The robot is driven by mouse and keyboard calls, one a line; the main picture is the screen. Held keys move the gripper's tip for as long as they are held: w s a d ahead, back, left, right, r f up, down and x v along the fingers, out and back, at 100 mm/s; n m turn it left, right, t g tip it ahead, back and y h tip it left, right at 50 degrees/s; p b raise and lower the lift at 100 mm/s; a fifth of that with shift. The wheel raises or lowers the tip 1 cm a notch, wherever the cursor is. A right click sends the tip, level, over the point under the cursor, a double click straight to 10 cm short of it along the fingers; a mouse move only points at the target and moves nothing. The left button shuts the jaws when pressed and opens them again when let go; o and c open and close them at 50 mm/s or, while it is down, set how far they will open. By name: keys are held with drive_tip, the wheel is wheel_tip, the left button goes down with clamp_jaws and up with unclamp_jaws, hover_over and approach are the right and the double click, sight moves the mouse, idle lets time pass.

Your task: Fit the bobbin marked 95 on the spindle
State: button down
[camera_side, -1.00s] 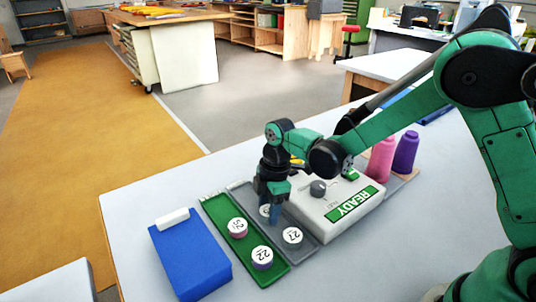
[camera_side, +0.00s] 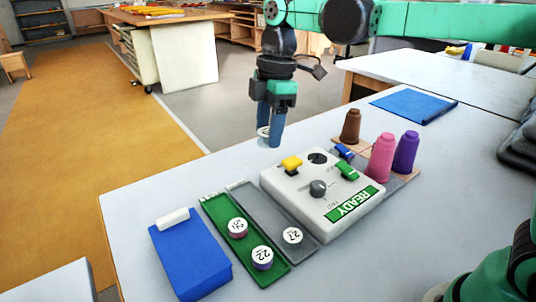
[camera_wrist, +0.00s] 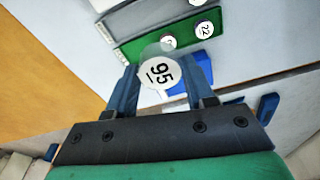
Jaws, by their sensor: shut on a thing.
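My gripper (camera_side: 270,140) is shut on a bobbin and holds it high above the table, behind the white machine. The bobbin's white top shows the number 95 in the wrist view (camera_wrist: 160,73); in the side view its edge (camera_side: 263,131) shows between the fingers. The white machine (camera_side: 290,195) has a yellow part (camera_side: 291,164), a grey knob (camera_side: 318,188), a green lever (camera_side: 347,171) and a READY panel (camera_side: 354,204). A dark round recess (camera_side: 318,157) is on its top at the back; I cannot make out a spindle pin in it.
The green tray (camera_side: 216,210) holds two bobbins, one marked 22 (camera_side: 262,257). The grey tray (camera_side: 262,208) holds one bobbin marked 27 (camera_side: 292,235). A blue box (camera_side: 190,260) stands left. Brown (camera_side: 350,126), pink (camera_side: 382,158) and purple (camera_side: 405,152) cones stand behind the machine.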

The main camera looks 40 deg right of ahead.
drive_tip(key=w+d+f+m, duration=0.1)
drive_tip(key=d+f+m, duration=0.1)
drive_tip(key=d, duration=0.4)
drive_tip(key=w+d+f+m, duration=0.2)
drive_tip(key=d, duration=0.4)
drive_tip(key=w+d+f+m, duration=0.2)
drive_tip(key=d+f, duration=0.1)
drive_tip(key=d, duration=0.3)
drive_tip(key=shift+d+t, duration=0.15)
drive_tip(key=shift+t, duration=0.25)
drive_tip(key=shift+d+f, duration=0.2)
drive_tip(key=shift+f, duration=2.05)
drive_tip(key=shift+f, duration=0.4)
drive_tip(key=shift+f, duration=0.3)
drive_tip(key=shift+f, duration=0.4)
